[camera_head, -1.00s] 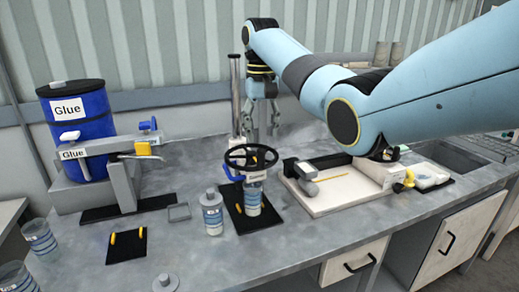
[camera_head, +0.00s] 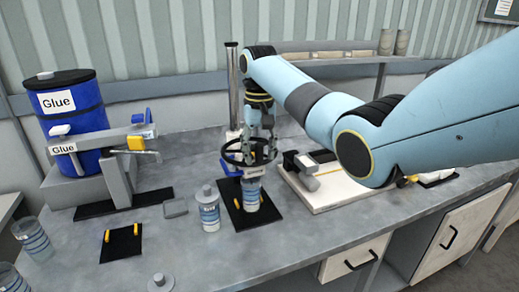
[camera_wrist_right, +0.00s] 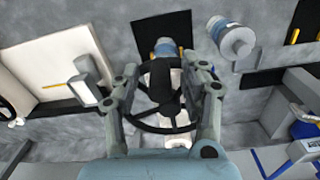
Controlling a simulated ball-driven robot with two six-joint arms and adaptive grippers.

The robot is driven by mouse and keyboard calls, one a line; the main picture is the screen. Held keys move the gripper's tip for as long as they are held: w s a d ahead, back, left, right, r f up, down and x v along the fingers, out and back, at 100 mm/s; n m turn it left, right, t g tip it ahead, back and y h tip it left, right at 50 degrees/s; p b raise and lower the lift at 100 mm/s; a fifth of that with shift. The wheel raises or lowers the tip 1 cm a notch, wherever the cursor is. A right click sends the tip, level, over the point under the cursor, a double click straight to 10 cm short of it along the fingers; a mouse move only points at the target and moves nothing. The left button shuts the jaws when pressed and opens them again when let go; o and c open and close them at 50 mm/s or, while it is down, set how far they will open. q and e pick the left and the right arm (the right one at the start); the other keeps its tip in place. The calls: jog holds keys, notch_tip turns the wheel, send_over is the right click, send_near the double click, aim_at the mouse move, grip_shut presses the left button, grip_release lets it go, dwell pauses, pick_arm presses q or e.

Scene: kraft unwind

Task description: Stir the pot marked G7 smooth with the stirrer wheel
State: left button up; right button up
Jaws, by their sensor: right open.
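The black stirrer wheel (camera_head: 232,157) sits on its stand above a striped pot (camera_head: 251,196) on a black mat. The pot's mark is too small to read. My right gripper (camera_head: 262,160) is open, pointing down at the wheel, partly covering its right side. In the wrist view, the dark wheel (camera_wrist_right: 150,127) lies between and beyond the two spread fingers of my right gripper (camera_wrist_right: 163,98); I cannot tell whether they touch it. The pot's bluish top (camera_wrist_right: 165,45) shows beyond the wheel. My left gripper is not in view.
A lidded striped jar (camera_head: 208,212) stands just left of the mat. A blue glue drum (camera_head: 75,120) with a dispenser is at the left. A white board (camera_head: 335,192) with a grey-black tool lies at the right. A tall metal post (camera_head: 232,85) rises behind the wheel.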

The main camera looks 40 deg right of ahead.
jog(key=shift+c, duration=0.3)
grip_shut()
